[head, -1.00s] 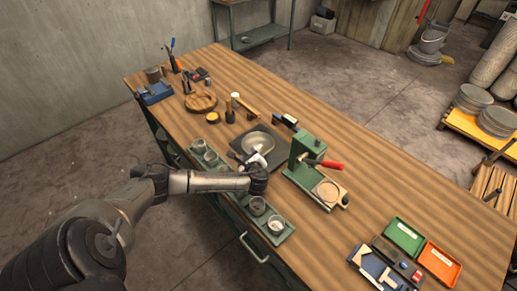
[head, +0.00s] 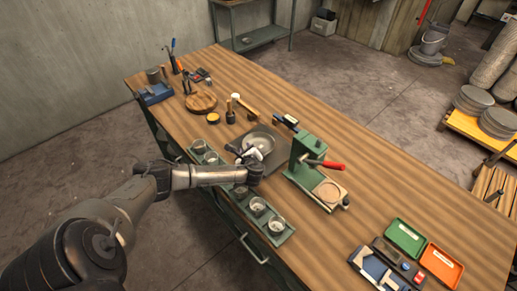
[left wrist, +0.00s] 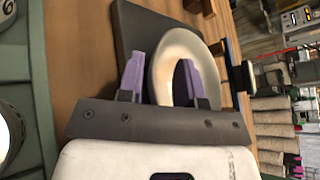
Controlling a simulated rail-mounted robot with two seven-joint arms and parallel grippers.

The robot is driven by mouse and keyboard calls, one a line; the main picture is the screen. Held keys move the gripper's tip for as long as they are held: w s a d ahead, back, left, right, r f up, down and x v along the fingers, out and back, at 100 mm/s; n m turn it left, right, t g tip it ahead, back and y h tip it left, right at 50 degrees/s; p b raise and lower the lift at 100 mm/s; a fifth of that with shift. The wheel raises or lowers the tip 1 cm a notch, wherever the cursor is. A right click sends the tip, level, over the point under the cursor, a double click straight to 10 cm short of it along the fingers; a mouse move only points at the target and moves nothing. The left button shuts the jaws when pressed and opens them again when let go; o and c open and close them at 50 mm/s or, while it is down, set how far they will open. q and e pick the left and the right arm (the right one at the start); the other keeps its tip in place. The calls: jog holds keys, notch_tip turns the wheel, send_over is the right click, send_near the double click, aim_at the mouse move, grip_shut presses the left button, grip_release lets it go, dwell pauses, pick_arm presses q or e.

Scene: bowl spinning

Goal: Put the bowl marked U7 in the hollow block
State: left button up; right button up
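A pale round bowl (head: 262,139) shows at the dark square block (head: 235,146) near the table's near edge; I cannot tell how deep it sits. No U7 mark is readable on it. My left gripper (head: 249,153) is low at its near side. In the left wrist view the purple fingers (left wrist: 163,82) stand apart. One finger is left of the bowl's rim (left wrist: 163,75), the other overlaps its inside; I see no clear grip. The block (left wrist: 135,30) shows behind the fingers. My right gripper is not in view.
A green tray (head: 224,176) along the near edge holds several small bowls. A green press (head: 305,155) with a red handle stands close right of the block. Mallets and a round wooden board (head: 201,102) lie beyond. Open boxes (head: 440,262) lie at the right.

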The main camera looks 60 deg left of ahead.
pick_arm(q)
grip_shut()
